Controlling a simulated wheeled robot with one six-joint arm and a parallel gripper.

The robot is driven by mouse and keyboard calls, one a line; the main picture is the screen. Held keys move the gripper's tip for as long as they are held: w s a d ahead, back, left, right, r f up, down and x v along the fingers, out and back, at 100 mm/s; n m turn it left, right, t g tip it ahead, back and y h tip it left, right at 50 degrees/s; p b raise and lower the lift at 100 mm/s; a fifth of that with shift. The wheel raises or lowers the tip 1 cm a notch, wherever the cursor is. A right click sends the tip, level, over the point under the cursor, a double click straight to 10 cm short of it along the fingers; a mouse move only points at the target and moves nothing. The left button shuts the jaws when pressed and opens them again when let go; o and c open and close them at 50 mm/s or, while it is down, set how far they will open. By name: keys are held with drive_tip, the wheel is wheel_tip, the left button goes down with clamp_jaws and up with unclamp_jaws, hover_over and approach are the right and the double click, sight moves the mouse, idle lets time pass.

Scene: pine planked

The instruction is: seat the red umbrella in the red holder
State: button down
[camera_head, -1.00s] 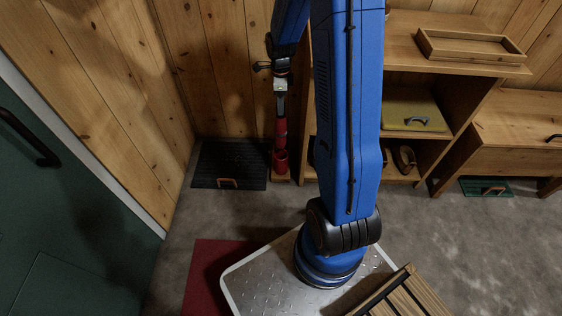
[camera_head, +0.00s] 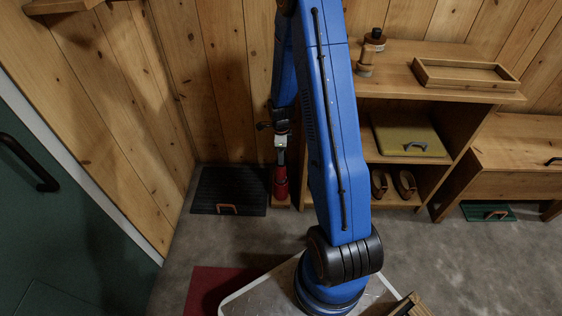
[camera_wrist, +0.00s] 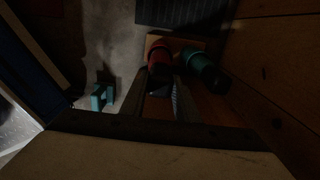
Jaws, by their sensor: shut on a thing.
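The red umbrella (camera_head: 280,174) hangs upright below my gripper (camera_head: 281,158), which is shut on its upper end. The red holder (camera_head: 280,190) stands on a small wooden base against the back wall. The umbrella's lower part runs into the holder's outline in the head view, so it appears to be at least partly inside; how deep I cannot tell. In the dark wrist view, my gripper's fingers (camera_wrist: 163,102) point towards red (camera_wrist: 160,58), where umbrella and holder are hard to tell apart.
A teal cylinder (camera_wrist: 205,68) stands close beside the red one. A dark mat (camera_head: 228,190) with an orange handle lies left of the holder. A wooden shelf (camera_head: 470,95) with a tray, a folded yellow item and shoes stands right.

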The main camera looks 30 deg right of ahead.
sight(280, 170)
drive_tip(key=shift+f, duration=1.8)
drive_tip(key=c, duration=1.4)
unclamp_jaws()
drive_tip(key=shift+f, duration=0.1)
drive_tip(key=shift+o, duration=0.2)
